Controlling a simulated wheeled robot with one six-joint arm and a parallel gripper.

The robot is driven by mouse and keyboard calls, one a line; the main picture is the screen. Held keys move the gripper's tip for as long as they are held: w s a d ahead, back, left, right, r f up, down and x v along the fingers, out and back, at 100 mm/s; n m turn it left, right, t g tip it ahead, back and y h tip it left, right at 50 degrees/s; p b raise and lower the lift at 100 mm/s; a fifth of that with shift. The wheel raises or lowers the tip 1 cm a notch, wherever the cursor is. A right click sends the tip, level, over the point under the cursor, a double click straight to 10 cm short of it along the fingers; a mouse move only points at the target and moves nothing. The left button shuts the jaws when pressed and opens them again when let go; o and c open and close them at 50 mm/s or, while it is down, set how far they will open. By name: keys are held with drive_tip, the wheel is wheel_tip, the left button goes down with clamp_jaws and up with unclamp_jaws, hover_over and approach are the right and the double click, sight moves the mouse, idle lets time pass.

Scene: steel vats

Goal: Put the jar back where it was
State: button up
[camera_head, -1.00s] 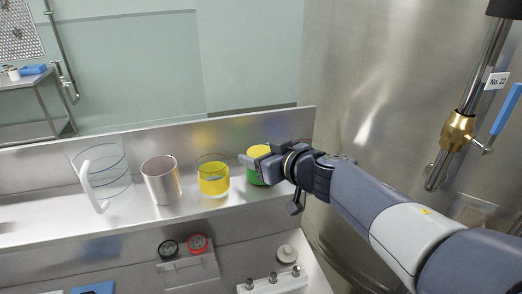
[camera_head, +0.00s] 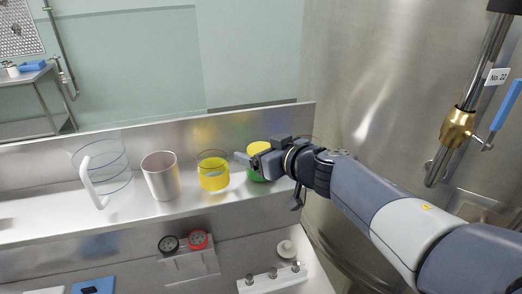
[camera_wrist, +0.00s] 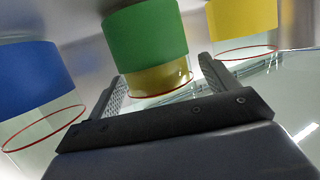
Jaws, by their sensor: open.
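A clear jar with a green lower layer and a yellow layer above it (camera_head: 258,175) stands on the steel shelf (camera_head: 60,215). In the wrist view, which looks upside down, the jar (camera_wrist: 145,35) sits between my fingers, with its red-edged rim at the bottom. My gripper (camera_head: 254,160) is open, one finger on each side of the jar; it also shows in the wrist view (camera_wrist: 162,72). A jar with yellow contents (camera_head: 214,178) stands just left of it. A jar with blue contents (camera_wrist: 35,75) shows in the wrist view; in the head view my gripper hides it.
A large steel vat (camera_head: 385,90) rises at the right, close to my arm.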

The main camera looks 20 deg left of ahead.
drive_tip(key=p+v, duration=0.2)
drive_tip(key=v, duration=1)
drive_tip(key=shift+f, duration=0.1)
drive_tip(key=b+x, duration=0.2)
drive_tip(key=x, duration=1)
drive_tip(key=shift+a, duration=0.1)
drive_tip(key=shift+w+r, duration=0.1)
drive_tip(key=shift+r, duration=0.35)
drive_tip(key=shift+r+p, duration=0.6)
